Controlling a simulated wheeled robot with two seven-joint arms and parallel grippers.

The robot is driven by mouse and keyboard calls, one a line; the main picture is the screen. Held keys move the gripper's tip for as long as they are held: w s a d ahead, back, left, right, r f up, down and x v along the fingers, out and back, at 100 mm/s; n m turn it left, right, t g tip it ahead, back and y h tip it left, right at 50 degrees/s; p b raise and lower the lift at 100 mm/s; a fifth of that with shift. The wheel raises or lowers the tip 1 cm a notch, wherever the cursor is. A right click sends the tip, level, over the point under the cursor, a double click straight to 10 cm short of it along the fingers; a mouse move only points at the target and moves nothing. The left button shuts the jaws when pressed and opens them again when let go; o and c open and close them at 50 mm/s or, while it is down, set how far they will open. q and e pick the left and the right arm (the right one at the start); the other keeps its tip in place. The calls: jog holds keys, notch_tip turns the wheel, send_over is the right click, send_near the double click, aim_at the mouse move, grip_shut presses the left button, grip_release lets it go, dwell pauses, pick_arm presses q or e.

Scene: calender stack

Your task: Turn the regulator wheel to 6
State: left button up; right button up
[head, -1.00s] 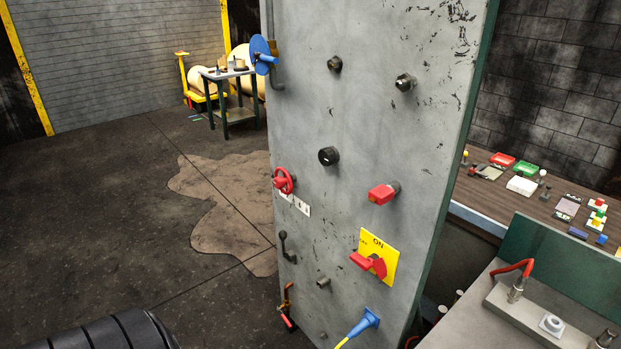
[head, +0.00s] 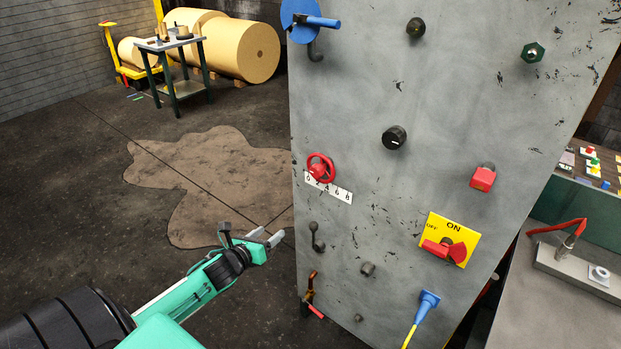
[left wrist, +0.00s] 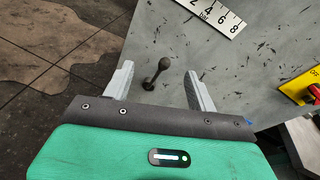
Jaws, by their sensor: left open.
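The red regulator wheel (head: 321,168) is mounted at the left edge of the grey panel (head: 400,90). A white number strip (head: 329,187) is just below it. In the left wrist view the strip (left wrist: 208,16) shows 4, 6 and 8, and the wheel is out of view. Where the wheel points cannot be read. My left gripper (head: 270,240) is open and empty, below and left of the wheel. In the left wrist view its fingers (left wrist: 158,88) stand apart, with a dark ball-ended lever (left wrist: 157,73) seen between them. My right gripper is not in view.
The panel also carries a blue handwheel (head: 302,22), a black knob (head: 394,138), a red block-shaped handle (head: 483,178), a yellow ON/OFF switch plate (head: 448,238) and a blue plug (head: 427,306). A valve with a red handle (head: 309,298) is low at the left edge. Open floor lies left of the panel.

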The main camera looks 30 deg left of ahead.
pick_arm(q)
jog(key=d+r+m+t+h, duration=0.3)
jog(key=r+m, duration=0.5)
jog(key=r, duration=0.6)
jog(key=y+p, duration=0.1)
jog(key=p, duration=0.1)
send_near(315, 173)
jog(key=w+p, duration=0.1)
jog(key=w, duration=0.4)
jog(key=w+p, duration=0.1)
jog(key=w, duration=0.1)
jog(key=shift+w+d+r+p, duration=0.15)
jog(key=shift+w+r+p, duration=0.05)
jog(key=shift+r+p, duration=0.15)
jog(key=shift+w+d+f, duration=0.1)
jog(key=shift+w+f, duration=0.05)
jog(key=shift+w, duration=0.5)
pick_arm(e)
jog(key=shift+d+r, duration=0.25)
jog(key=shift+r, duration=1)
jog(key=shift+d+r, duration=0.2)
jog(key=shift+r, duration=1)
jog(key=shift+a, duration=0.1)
pick_arm(q)
jog(key=c, duration=1)
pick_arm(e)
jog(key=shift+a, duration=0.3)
